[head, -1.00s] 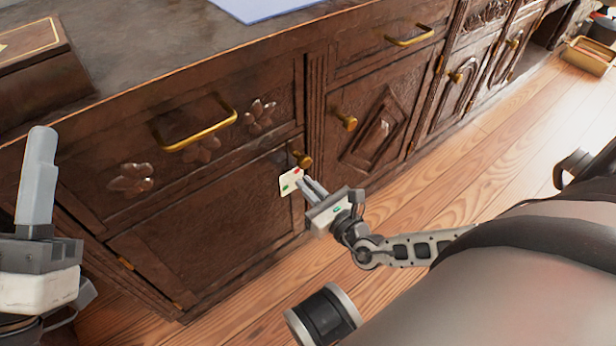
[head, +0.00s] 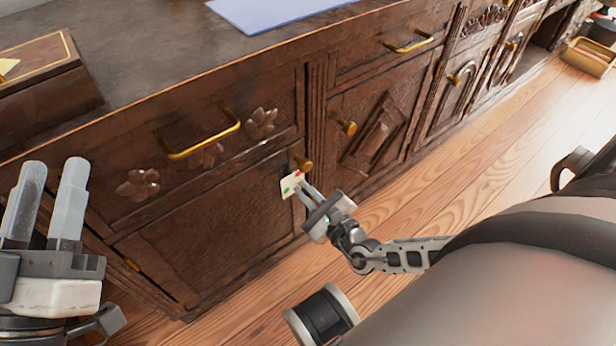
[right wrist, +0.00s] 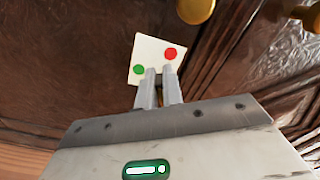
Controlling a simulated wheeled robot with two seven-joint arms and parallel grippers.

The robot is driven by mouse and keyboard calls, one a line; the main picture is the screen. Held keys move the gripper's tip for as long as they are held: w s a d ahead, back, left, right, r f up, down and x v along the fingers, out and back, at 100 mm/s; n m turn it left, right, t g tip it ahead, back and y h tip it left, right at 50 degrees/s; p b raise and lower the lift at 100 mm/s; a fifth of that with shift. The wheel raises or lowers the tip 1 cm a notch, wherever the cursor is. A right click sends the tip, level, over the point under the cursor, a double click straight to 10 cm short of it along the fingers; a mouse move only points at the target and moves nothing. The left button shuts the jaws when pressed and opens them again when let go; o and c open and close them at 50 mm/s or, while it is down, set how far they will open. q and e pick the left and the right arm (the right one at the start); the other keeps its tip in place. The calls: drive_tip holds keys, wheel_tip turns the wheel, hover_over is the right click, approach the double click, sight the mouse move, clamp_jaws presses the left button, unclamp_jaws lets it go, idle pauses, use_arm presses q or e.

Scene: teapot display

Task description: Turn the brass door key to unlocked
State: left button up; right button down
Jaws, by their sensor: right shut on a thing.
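A small white plate (head: 288,186) with a red dot and a green dot sits on the cabinet door (head: 215,240), below a brass knob (head: 303,163). In the right wrist view the plate (right wrist: 147,55) is tilted, with the green dot at its lower left and the red dot at its upper right. My right gripper (head: 304,188) is at the plate, its fingers shut on the brass key. The fingers hide nearly all of the key, so its angle cannot be told. My left gripper (head: 48,180) is open and empty, in front of the cabinet at the left.
Brass drawer handles (head: 203,142) and another knob (head: 348,127) stick out nearby. A wooden box (head: 45,85) and a blue sheet (head: 270,10) lie on the countertop (head: 170,45).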

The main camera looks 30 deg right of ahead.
drive_tip(key=n, duration=0.2)
drive_tip(key=shift+a+n+p, duration=0.2)
drive_tip(key=shift+n+p, duration=0.2)
drive_tip(key=shift+f+n, duration=0.1)
drive_tip(key=shift+n, duration=0.8)
drive_tip(key=n, duration=0.1)
drive_tip(key=n+p, duration=0.1)
drive_tip(key=n, duration=0.1)
drive_tip(key=shift+a+f+n, duration=0.15)
drive_tip(key=shift+f+n, duration=0.1)
drive_tip(key=shift+n, duration=0.05)
use_arm(q)
wheel_tip(320, 180, down, 6)
drive_tip(key=s+n+g+y+p, duration=0.1)
drive_tip(key=s+n+g+y, duration=0.1)
drive_tip(key=n+g, duration=0.1)
drive_tip(key=shift+d+r+n, duration=0.15)
drive_tip(key=shift+d+n, duration=0.15)
drive_tip(key=shift+n, duration=0.3)
use_arm(e)
drive_tip(key=shift+f+n, duration=0.25)
drive_tip(key=shift+n, duration=1.55)
drive_tip(key=c, duration=1.5)
unclamp_jaws()
drive_tip(key=shift+c, duration=0.2)
use_arm(q)
drive_tip(key=shift+s+d, duration=0.1)
